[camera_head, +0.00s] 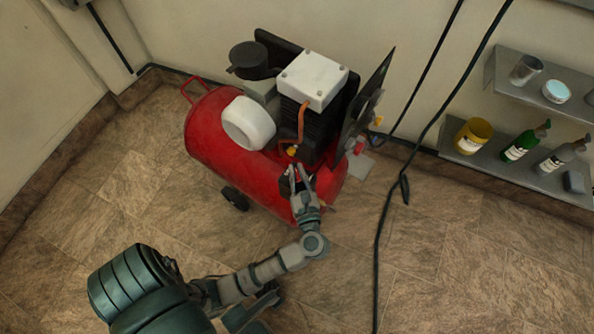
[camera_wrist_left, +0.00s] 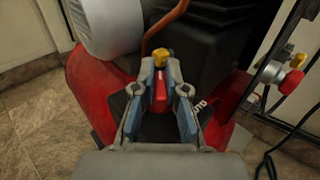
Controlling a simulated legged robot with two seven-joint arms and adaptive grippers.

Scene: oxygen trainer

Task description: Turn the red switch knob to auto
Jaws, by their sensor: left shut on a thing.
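The red switch knob (camera_wrist_left: 160,92) sits on a black switch box (camera_wrist_left: 118,104) on the red compressor. My left gripper (camera_wrist_left: 161,90) is shut on the knob, with one finger on each side of it. In the head view my left gripper (camera_head: 297,172) reaches the front of the compressor (camera_head: 222,145), and its fingers hide most of the knob. Part of a white label "AUTO" (camera_wrist_left: 198,106) shows just right of the right finger in the wrist view; the rest of the markings are hidden. My right gripper is not in view.
A yellow fitting (camera_wrist_left: 160,58) and a copper pipe (camera_head: 303,122) are just above the knob. A red knob with gauges (camera_wrist_left: 292,80) is to the right. A black cable (camera_head: 378,250) crosses the floor. Shelves with bottles (camera_head: 520,145) hang at right.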

